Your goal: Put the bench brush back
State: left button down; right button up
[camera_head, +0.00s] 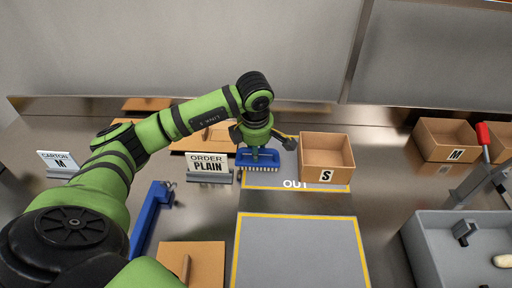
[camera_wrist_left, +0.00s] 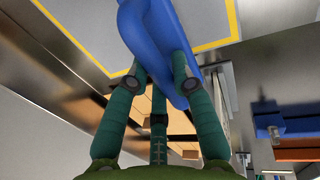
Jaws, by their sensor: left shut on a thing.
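The bench brush (camera_head: 258,158) is blue with a row of pale bristles along its lower edge. In the head view it is at the far part of the bench, over the OUT area (camera_head: 262,184), left of the S box (camera_head: 326,158). My left gripper (camera_head: 263,142) is shut on it from above. In the left wrist view the blue brush (camera_wrist_left: 150,30) lies between the fingers (camera_wrist_left: 155,85) and runs out past the top edge. I cannot tell whether the brush touches the surface. My right gripper is not in view.
A blue angled holder-like piece (camera_head: 148,218) stands left of centre. The ORDER PLAIN sign (camera_head: 208,166) is close left of the brush. A yellow-edged grey mat (camera_head: 300,255) is clear in front. An M box (camera_head: 444,140) and a grey tray (camera_head: 412,232) are at right.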

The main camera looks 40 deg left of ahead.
pick_arm(q)
jog(key=shift+f, duration=0.3)
jog(key=shift+f, duration=0.2)
jog(key=c, duration=1.1)
grip_release()
jog(key=shift+o, duration=0.2)
jog(key=shift+r, duration=0.1)
